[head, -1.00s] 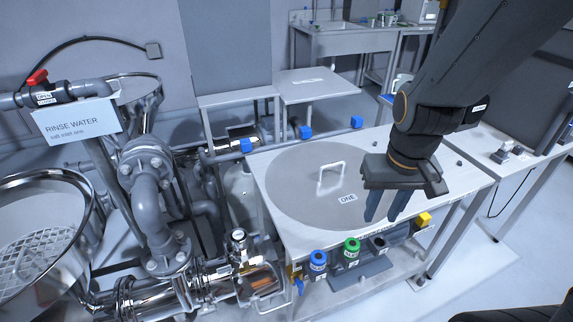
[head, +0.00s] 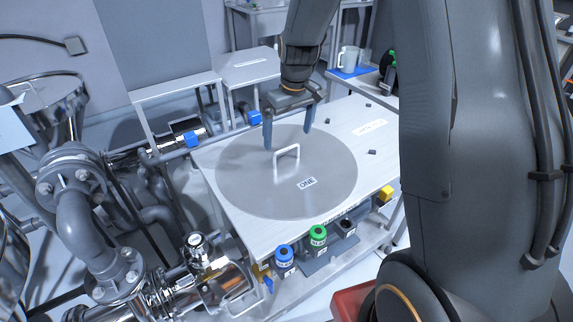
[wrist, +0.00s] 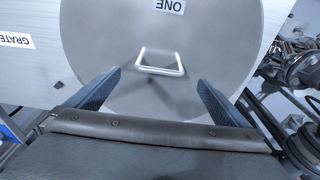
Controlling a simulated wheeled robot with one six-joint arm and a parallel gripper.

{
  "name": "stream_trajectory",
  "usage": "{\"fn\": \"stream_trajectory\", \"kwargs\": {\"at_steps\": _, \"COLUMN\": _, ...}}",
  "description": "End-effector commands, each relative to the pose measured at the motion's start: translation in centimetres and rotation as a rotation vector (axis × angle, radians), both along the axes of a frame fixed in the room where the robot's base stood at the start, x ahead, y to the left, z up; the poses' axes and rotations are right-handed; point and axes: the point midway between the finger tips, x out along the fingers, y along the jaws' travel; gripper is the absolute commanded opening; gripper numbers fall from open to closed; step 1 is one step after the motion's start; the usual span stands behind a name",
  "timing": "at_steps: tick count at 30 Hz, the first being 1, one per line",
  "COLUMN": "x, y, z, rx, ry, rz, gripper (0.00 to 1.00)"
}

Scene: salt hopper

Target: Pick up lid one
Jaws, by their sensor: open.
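Lid one (head: 240,185) is a round grey metal disc with an upright loop handle (head: 287,152) and a label reading "ONE". It lies flat on the metal table in the head view. In the wrist view the lid (wrist: 215,40) fills the middle, with its pale handle (wrist: 160,62) ahead of my fingers. My gripper (head: 288,139) is open and empty, its two blue-grey fingers pointing down above the lid's far part, behind the handle. In the wrist view my gripper (wrist: 158,88) has its fingers spread to either side of the handle, not touching it.
Pipes (head: 85,210) crowd the left. A mug (head: 349,60) stands on a blue mat behind.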

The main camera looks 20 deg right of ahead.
Motion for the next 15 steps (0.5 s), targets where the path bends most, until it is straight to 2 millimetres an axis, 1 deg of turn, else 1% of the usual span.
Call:
{"fn": "stream_trajectory", "kwargs": {"at_steps": 6, "x": 0.3, "y": -0.1, "z": -2.0, "rx": 0.000, "ry": 0.003, "rz": -0.003, "gripper": 1.00}}
{"fn": "stream_trajectory", "kwargs": {"at_steps": 11, "x": 0.4, "y": 0.0, "z": -3.2, "rx": 0.001, "ry": 0.003, "rz": -0.005, "gripper": 1.00}}
{"fn": "stream_trajectory", "kwargs": {"at_steps": 15, "x": 0.7, "y": 0.1, "z": -4.9, "rx": 0.000, "ry": 0.004, "rz": -0.005, "gripper": 1.00}}
